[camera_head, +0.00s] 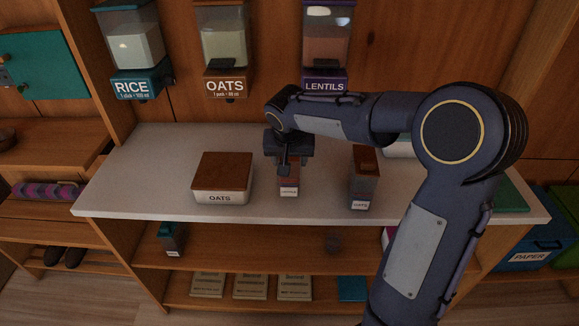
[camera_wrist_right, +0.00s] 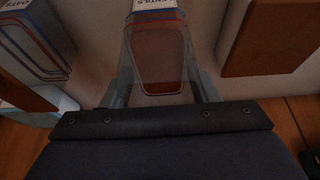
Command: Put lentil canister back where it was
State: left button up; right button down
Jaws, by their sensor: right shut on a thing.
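The lentil canister (camera_head: 289,188) is a clear container with reddish-brown contents and a white label. It is upright at the front middle of the white counter (camera_head: 140,175); I cannot tell whether its base touches the surface. My right gripper (camera_head: 288,166) points down from above and is shut on it, hiding its upper part. In the right wrist view the canister (camera_wrist_right: 158,55) sits between the fingers, its label partly reading "LENTILS". My left gripper is not in view.
A wood-lidded OATS box (camera_head: 221,178) stands left of the canister, and another labelled canister (camera_head: 364,180) stands to its right. RICE (camera_head: 135,50), OATS (camera_head: 224,50) and LENTILS (camera_head: 326,50) dispensers hang on the back wall. The counter's left end is bare.

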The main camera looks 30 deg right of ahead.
aim_at(290, 187)
jog(key=shift+x, duration=1.55)
jog(key=shift+s+a+f, duration=0.1)
jog(key=shift+s+f, duration=0.05)
jog(key=shift+f, duration=0.35)
jog(key=shift+f, duration=0.15)
jog(key=c, duration=0.5)
grip_release()
